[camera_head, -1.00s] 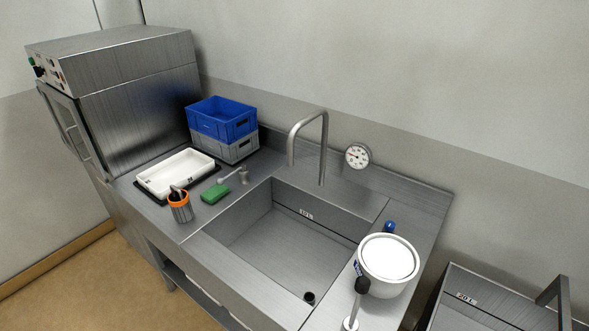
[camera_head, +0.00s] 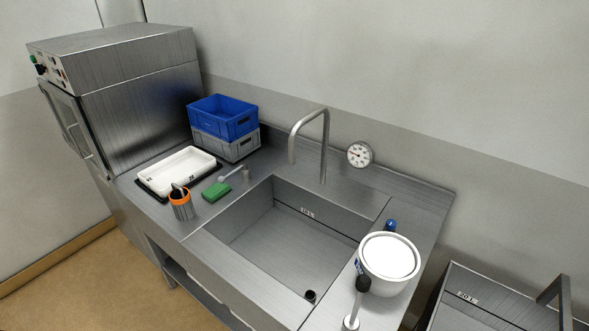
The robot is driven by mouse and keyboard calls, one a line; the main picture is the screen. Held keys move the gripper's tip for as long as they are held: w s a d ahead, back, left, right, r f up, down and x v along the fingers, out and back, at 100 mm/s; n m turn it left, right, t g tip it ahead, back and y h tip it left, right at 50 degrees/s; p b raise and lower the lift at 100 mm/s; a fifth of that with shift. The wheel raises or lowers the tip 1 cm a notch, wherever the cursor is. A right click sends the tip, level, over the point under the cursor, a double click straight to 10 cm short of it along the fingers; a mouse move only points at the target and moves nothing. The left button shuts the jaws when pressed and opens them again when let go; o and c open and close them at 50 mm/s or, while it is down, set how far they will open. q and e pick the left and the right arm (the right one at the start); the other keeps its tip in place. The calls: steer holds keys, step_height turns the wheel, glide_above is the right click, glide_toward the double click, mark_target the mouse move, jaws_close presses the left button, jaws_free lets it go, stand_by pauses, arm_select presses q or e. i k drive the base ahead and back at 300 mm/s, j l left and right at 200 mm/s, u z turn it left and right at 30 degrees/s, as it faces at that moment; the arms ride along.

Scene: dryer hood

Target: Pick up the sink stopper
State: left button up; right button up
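I cannot tell for sure which thing is the sink stopper. A small dark round piece (camera_head: 310,296) lies at the near right corner of the sink floor; it may be a drain or a stopper. A thin upright rod with a black knob (camera_head: 363,284) and a pale round foot stands on the right rim, in front of a white round tub (camera_head: 388,262). The sink basin (camera_head: 290,250) is otherwise empty. Neither of my grippers shows in the head view.
A tall curved tap (camera_head: 326,145) rises behind the sink. A green sponge (camera_head: 216,191), an orange-rimmed cup (camera_head: 181,206), a white tray (camera_head: 178,170) and stacked blue and grey crates (camera_head: 222,117) stand on the left counter. A steel machine (camera_head: 140,95) stands far left.

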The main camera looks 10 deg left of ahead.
mark_target(363, 282)
steer(key=i+l+u, duration=0.25)
steer(key=u, duration=0.15)
steer(key=i+l+u, duration=0.15)
steer(key=l+u, duration=0.2)
steer(key=i+l+u, duration=0.15)
steer(key=l+u, duration=0.25)
steer(key=i+l+u, duration=0.1)
steer(key=l+u, duration=0.3)
